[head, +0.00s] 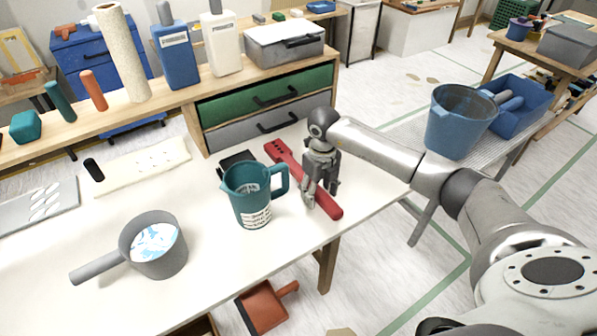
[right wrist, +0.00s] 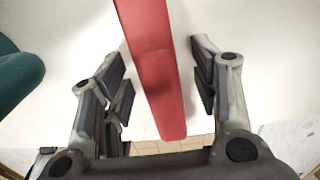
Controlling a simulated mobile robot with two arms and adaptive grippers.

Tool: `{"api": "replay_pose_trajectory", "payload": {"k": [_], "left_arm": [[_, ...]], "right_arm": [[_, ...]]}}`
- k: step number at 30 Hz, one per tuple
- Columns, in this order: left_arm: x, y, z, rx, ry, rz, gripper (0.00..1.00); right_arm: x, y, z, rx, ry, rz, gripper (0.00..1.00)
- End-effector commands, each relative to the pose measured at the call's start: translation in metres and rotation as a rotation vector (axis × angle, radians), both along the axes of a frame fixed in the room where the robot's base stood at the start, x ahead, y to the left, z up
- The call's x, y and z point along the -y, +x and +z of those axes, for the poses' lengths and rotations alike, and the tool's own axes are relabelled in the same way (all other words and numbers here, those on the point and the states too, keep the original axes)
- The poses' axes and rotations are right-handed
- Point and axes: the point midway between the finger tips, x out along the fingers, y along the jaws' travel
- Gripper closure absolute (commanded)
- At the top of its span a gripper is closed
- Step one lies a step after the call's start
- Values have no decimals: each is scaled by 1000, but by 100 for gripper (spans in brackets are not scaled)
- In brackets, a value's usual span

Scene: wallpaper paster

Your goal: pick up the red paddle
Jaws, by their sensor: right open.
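The red paddle (head: 327,204) lies on the white table, its slotted head (head: 279,150) toward the drawers and its handle toward the table's front right edge. My right gripper (head: 318,205) is over the handle, pointing down. In the right wrist view the red paddle (right wrist: 155,70) runs between the two open fingers of the right gripper (right wrist: 160,85), with a gap on each side. I cannot tell how far the fingertips are above the table. My left gripper does not show.
A teal measuring jug (head: 250,195) stands close left of the paddle; it also shows at the left of the right wrist view (right wrist: 15,75). A black item (head: 236,160) lies behind the jug. A grey pan (head: 155,250) stands farther left. Drawers (head: 265,107) stand behind.

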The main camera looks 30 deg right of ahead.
Motion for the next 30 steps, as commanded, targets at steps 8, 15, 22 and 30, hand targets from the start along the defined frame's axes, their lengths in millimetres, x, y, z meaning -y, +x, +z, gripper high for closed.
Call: {"api": "replay_pose_trajectory", "payload": {"k": [8, 15, 22, 30], "left_arm": [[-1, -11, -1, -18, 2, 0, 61], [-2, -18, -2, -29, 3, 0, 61], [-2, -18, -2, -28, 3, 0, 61], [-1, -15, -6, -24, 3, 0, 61]], "right_arm": [[0, 0, 0, 1, 0, 0, 60], [0, 0, 1, 1, 0, 0, 91], [0, 1, 1, 2, 0, 0, 94], [0, 2, 36, 8, 0, 1, 94]]}}
